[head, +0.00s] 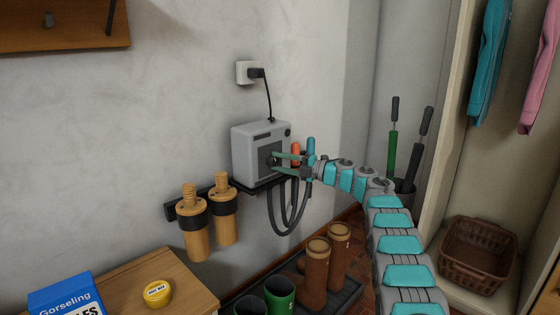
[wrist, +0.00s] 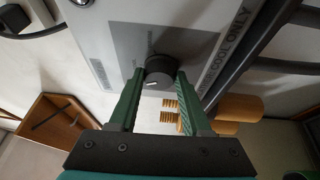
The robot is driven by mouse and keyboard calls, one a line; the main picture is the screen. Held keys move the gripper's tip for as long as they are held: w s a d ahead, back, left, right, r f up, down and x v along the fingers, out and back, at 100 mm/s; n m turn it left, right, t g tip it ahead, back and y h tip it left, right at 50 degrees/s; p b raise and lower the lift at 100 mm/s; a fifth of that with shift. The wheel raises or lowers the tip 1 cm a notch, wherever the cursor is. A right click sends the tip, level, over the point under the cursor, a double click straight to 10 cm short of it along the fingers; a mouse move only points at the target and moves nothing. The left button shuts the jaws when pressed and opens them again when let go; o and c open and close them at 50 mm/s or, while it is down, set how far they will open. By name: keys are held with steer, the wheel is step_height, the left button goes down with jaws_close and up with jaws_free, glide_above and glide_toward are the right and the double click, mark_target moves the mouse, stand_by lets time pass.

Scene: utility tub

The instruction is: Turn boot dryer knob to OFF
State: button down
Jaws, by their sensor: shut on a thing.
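The boot dryer (head: 251,143) is a grey box on a dark wall shelf in the head view. Its black round knob (wrist: 160,72) sits on a dark panel on the front face, with a small white mark showing near its lower left edge in the wrist view. My gripper (wrist: 160,77) has its green fingers on either side of the knob and is shut on it. In the head view my gripper (head: 274,162) reaches the dryer's front from the right. The OFF label cannot be made out in either view.
A black cord runs up from the dryer to a wall socket (head: 247,72). Dark hoses (head: 288,215) hang below it. Two wooden boot forms (head: 222,212) hang at left. Brown boots (head: 316,262) and green boots (head: 280,292) stand on a tray below. A wicker basket (head: 478,252) sits at right.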

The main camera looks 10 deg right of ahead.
steer(key=n+h, duration=0.1)
steer(key=n, duration=0.3)
steer(key=shift+a+r+g+h, duration=0.1)
steer(key=shift+g+h, duration=0.2)
steer(key=shift+h, duration=0.1)
steer(key=n+h+b, duration=0.1)
steer(key=n, duration=0.2)
steer(key=shift+s+a+r+h, duration=0.1)
steer(key=shift+h, duration=0.3)
steer(key=shift+n, duration=0.4)
steer(key=shift+c, duration=1.8)
jaws_free()
steer(key=shift+r, duration=0.1)
